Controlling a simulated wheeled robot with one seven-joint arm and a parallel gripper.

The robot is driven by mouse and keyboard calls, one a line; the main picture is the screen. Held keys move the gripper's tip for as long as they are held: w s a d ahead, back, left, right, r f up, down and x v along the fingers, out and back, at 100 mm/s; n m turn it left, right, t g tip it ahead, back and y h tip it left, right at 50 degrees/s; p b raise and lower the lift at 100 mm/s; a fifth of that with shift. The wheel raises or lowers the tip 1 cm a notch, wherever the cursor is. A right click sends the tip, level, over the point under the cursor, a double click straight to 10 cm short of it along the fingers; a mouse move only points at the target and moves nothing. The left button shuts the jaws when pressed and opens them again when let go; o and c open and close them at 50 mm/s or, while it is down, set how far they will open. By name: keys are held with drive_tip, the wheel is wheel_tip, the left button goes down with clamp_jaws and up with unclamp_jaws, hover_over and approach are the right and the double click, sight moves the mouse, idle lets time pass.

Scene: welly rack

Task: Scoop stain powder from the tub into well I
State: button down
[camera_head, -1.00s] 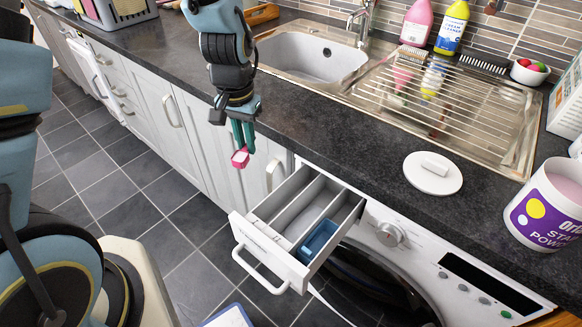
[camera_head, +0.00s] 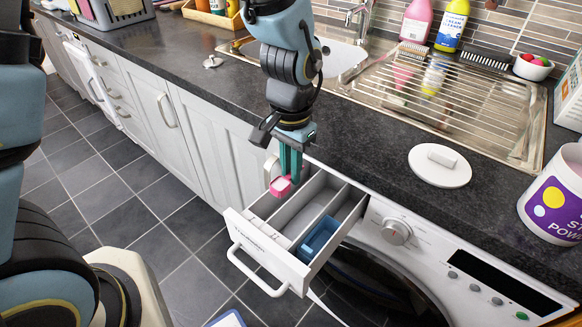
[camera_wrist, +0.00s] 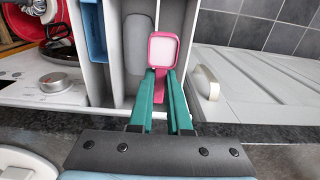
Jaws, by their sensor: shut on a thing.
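My gripper (camera_head: 290,160) has green fingers shut on the handle of a pink scoop (camera_head: 281,187). The scoop also shows in the wrist view (camera_wrist: 161,36), held level with pale powder filling its bowl. The open detergent drawer (camera_head: 262,248) has several long compartments; markings on it are too small to read. In the head view the scoop hangs at the drawer's left rear side; in the wrist view it overlaps the compartment farthest from the blue insert (camera_head: 318,238). The stain powder tub (camera_head: 548,212) stands on the worktop at the right edge, partly cut off.
The white lid (camera_head: 440,172) lies on the worktop left of the tub. The washing machine's dial (camera_head: 397,231) is right of the drawer. Cupboard doors with handles stand left of the drawer; a handle (camera_wrist: 205,82) is close beside my fingers. The drainer (camera_head: 440,100) is behind.

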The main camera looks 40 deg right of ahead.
drive_tip(key=shift+f+b, duration=0.55)
drive_tip(key=shift+f, duration=0.3)
drive_tip(key=shift+w+a+r+g+p, duration=0.1)
drive_tip(key=shift+w+r+g+p, duration=0.1)
drive_tip(key=shift+g+p, duration=0.15)
drive_tip(key=g+h+b, duration=0.1)
drive_tip(key=g+b, duration=0.1)
drive_tip(key=g, duration=0.4)
drive_tip(key=w+f+g+h+b, duration=0.1)
drive_tip(key=g+h+b, duration=0.1)
drive_tip(key=g, duration=0.5)
drive_tip(key=w+g+h+b, duration=0.1)
drive_tip(key=g+h+b, duration=0.1)
drive_tip(key=g, duration=0.4)
drive_tip(key=shift+w+a+f+g+b, duration=0.25)
drive_tip(key=shift+f+b, duration=0.1)
drive_tip(key=shift+b, duration=0.1)
idle(0.4)
